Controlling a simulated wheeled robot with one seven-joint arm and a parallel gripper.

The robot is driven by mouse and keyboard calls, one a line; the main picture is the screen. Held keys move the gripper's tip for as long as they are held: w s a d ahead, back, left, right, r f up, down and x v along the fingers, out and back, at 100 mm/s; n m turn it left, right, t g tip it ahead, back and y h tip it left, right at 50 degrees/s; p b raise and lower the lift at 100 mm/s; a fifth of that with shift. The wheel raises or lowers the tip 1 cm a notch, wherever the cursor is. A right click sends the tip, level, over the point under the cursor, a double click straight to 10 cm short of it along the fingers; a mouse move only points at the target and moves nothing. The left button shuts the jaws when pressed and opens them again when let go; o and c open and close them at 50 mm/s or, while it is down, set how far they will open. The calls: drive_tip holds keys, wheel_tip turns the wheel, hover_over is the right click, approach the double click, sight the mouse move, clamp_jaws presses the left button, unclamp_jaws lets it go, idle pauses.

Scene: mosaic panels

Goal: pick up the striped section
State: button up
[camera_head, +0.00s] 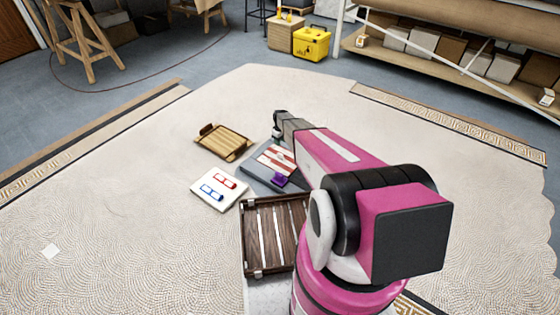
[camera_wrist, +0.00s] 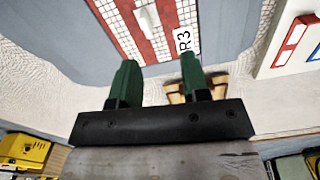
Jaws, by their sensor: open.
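The striped section (camera_head: 272,163), red and white with small tiles, lies on a flat grey board (camera_head: 256,177) in the head view. In the wrist view the striped section (camera_wrist: 128,33) fills the top middle, with a white raised knob-like piece on it and a white "R3" label at its right. My gripper (camera_wrist: 158,78) is open, its two green fingers apart and nothing between them. The fingers appear over the grey board, by the section's edge and apart from it. In the head view my arm hides part of the board and the fingers are not clear.
A wooden tray (camera_head: 236,139) lies left of the board. A white card (camera_head: 200,182) with red and blue outlined shapes lies in front. A small purple object (camera_head: 279,180) sits on the board. A dark slatted crate (camera_head: 247,240) stands nearer.

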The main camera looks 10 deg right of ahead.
drive_tip(key=n, duration=0.1)
approach(280, 154)
drive_tip(key=shift+w+f, duration=0.35)
drive_tip(key=shift+f, duration=0.3)
drive_tip(key=f, duration=1)
drive_tip(key=shift+s+d+f, duration=0.1)
drive_tip(key=shift+s+f, duration=0.05)
drive_tip(key=shift+s, duration=0.1)
clamp_jaws()
